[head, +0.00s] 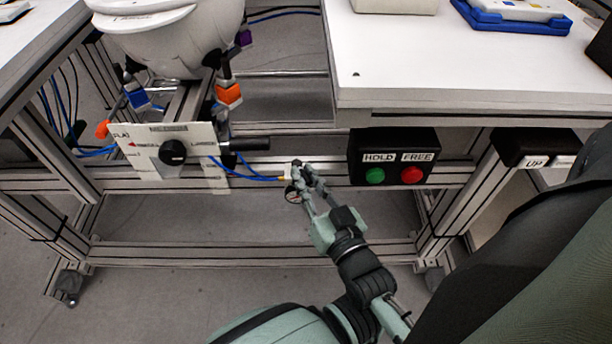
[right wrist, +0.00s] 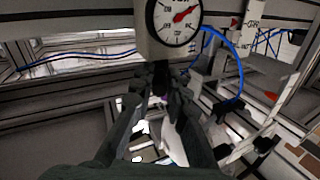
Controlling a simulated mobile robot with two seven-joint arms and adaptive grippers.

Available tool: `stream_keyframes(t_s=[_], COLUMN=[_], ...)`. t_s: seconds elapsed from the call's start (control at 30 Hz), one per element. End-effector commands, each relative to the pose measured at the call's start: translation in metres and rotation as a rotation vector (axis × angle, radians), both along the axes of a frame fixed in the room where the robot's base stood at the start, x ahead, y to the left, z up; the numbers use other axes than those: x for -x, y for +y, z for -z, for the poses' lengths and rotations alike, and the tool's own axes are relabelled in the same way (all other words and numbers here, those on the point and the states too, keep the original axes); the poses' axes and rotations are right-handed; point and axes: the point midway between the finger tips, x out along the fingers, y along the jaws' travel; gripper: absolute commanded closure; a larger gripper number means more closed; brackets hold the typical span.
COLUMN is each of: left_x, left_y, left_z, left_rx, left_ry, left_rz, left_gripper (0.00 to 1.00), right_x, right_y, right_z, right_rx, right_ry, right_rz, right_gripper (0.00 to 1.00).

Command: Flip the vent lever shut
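A round pressure gauge (head: 293,194) with a white face and red needle sits on the frame's cross rail, where a blue hose ends. It shows large at the top of the right wrist view (right wrist: 172,20). My right gripper (head: 304,168) is right beside the gauge and partly covers it. In the right wrist view its fingertips (right wrist: 165,76) come close together just below the gauge block. The vent lever cannot be made out; the fingers may hide it. Whether anything is between the fingertips cannot be told. My left gripper is not in view.
A black box with a green HOLD button (head: 375,176) and red FREE button (head: 412,174) hangs right of the gripper. A white panel with a black knob (head: 173,152) and an orange handle (head: 102,130) stand left. A white table (head: 440,70) overhangs above.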

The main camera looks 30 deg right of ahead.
Motion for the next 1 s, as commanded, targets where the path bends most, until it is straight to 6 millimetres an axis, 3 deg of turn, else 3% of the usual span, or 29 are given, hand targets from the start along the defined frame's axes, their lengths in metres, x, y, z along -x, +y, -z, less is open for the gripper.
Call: stream_keyframes(t_s=[0.17, 0.67, 1.0], left_x=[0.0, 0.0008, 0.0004], left_y=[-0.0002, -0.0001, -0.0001], left_z=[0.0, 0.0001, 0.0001], left_rx=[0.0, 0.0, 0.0], left_ry=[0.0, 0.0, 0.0], left_rz=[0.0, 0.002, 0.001], left_gripper=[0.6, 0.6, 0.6], right_x=[0.0001, 0.0, 0.0004], right_y=[0.0003, -0.0003, -0.0066], right_z=[0.0004, -0.0001, 0.0], right_rx=[-0.001, 0.001, 0.008], right_ry=[0.001, -0.001, 0.002], right_rz=[-0.001, -0.009, -0.156], right_gripper=[0.65, 0.65, 0.65])
